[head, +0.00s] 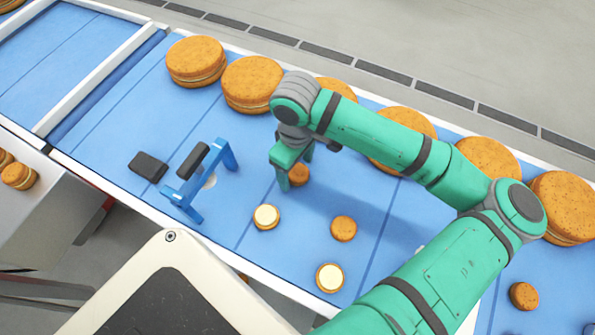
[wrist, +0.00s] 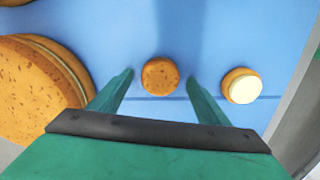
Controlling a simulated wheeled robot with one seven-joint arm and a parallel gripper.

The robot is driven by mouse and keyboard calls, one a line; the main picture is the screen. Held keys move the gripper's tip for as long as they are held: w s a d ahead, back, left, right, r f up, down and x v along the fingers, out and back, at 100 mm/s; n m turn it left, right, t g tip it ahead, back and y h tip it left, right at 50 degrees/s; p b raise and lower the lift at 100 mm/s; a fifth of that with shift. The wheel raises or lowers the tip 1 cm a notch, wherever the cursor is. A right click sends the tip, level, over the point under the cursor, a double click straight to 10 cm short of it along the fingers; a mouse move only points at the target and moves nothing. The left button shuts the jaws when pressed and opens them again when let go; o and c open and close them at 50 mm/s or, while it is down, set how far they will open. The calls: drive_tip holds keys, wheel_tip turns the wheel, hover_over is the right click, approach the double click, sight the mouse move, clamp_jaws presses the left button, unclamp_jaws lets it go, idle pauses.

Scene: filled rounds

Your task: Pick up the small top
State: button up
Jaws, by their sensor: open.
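A small brown round top (head: 299,175) lies on the blue belt, partly hidden by my gripper in the head view. In the wrist view the small top (wrist: 160,76) lies between my two fingertips, with a gap on each side. My green gripper (head: 296,171) is open and points down at it. In the wrist view my gripper (wrist: 161,82) holds nothing. Other small brown rounds lie at the front middle (head: 343,229) and at the right (head: 524,296).
A cream-faced small round (head: 266,217) lies just in front of my gripper; it also shows in the wrist view (wrist: 241,86). Another cream-faced round (head: 329,277) is nearer the front. Large filled rounds (head: 253,84) line the back edge. A blue frame (head: 188,190) and a dark block (head: 148,166) stand left.

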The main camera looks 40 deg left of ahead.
drive_tip(key=c, duration=0.9)
drive_tip(key=shift+o, duration=0.2)
drive_tip(key=shift+r, duration=0.15)
